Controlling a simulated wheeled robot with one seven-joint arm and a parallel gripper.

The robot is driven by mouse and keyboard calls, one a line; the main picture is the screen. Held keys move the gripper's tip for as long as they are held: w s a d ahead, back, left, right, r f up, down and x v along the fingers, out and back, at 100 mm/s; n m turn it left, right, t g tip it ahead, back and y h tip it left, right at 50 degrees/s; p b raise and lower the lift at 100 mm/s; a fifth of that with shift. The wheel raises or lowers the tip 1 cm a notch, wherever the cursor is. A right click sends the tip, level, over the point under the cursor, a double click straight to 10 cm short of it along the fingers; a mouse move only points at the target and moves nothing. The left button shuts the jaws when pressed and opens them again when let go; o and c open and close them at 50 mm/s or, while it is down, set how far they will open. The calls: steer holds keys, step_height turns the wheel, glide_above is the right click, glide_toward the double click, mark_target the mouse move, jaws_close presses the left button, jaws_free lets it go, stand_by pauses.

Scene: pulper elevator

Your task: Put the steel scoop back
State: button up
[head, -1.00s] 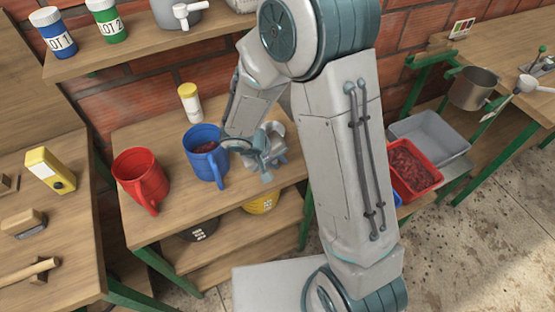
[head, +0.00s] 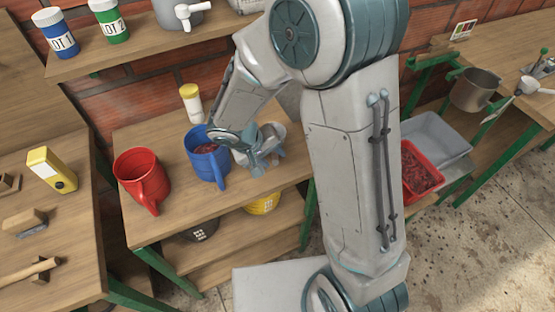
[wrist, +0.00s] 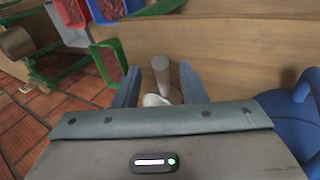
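My gripper (head: 265,165) is low over the middle table, just right of the blue jug (head: 207,158). In the wrist view its two fingers (wrist: 160,85) stand apart. A grey rod-like handle (wrist: 160,66), apparently the steel scoop's, shows between them, with a gap on both sides. A pale rounded part shows at its near end, mostly hidden by the gripper body. In the head view a silvery shape (head: 271,132), likely the scoop, shows behind my gripper and is partly covered by it. I cannot tell whether the fingers touch it.
The blue jug is close beside my gripper and shows at the right of the wrist view (wrist: 292,120). A red jug (head: 143,178) and a yellow-capped bottle (head: 191,103) stand on the same table. A red tray of cherries (head: 420,170) and a grey bin (head: 432,130) are to the right.

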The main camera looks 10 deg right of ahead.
steer(key=v, duration=0.8)
steer(key=s+d+r+m+y, duration=0.2)
steer(key=s+d+r+y, duration=0.3)
steer(key=s+d+r, duration=0.4)
steer(key=s+d, duration=0.3)
steer(key=d, duration=0.1)
steer(key=shift+d+m+t, duration=0.25)
steer(key=shift+m+t, duration=0.05)
steer(key=shift+m, duration=0.1)
